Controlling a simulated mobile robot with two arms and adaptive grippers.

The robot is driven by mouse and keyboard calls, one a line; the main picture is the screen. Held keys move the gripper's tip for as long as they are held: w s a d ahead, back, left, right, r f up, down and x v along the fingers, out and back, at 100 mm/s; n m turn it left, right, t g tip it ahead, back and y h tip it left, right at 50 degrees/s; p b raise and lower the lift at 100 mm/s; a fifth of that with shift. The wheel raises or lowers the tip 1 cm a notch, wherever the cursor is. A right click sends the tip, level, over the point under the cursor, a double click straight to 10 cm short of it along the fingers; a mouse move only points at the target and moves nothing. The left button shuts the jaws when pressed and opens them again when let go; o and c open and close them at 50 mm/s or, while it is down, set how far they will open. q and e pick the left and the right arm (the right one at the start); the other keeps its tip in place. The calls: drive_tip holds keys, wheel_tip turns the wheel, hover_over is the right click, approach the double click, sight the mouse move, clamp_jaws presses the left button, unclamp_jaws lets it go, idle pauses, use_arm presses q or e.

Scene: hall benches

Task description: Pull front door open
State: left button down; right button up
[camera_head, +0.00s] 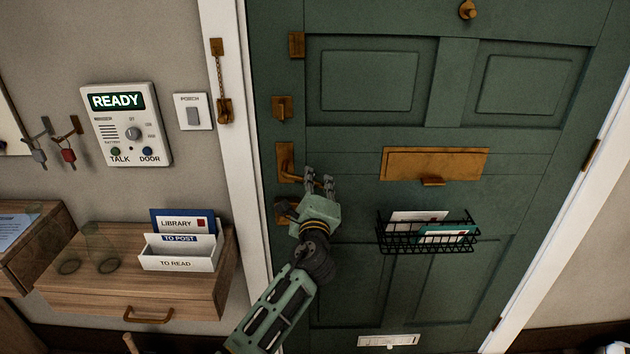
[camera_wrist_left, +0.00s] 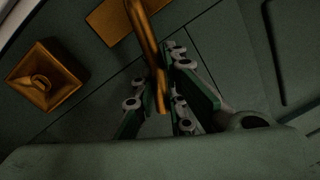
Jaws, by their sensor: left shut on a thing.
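The green panelled front door (camera_head: 345,135) fills the middle of the head view and looks flush in its white frame (camera_head: 237,150). Its brass lever handle (camera_head: 287,163) is on the left side of the door. My left gripper (camera_head: 320,184) is at the lever and shut on it. In the left wrist view the lever (camera_wrist_left: 148,40) runs down between the two fingers (camera_wrist_left: 160,95). The gripper hides part of the lever in the head view. A square brass lock plate (camera_wrist_left: 45,76) lies beside the handle. My right gripper is not in view.
A black wire basket (camera_head: 428,236) with papers hangs on the door, right of my left gripper, below a brass mail slot (camera_head: 435,163). A wooden wall drawer unit (camera_head: 130,285) with a letter holder (camera_head: 180,252) stands left of the frame. A door chain (camera_head: 222,85) hangs on the frame.

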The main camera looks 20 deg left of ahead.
use_arm(q)
drive_tip(key=shift+a+f+m, duration=0.1)
drive_tip(key=shift+f+m, duration=0.3)
drive_tip(key=m, duration=0.1)
drive_tip(key=f+m+p, duration=0.1)
drive_tip(key=a+f+m, duration=0.1)
drive_tip(key=shift+s+p, duration=0.25)
drive_tip(key=shift+p, duration=0.15)
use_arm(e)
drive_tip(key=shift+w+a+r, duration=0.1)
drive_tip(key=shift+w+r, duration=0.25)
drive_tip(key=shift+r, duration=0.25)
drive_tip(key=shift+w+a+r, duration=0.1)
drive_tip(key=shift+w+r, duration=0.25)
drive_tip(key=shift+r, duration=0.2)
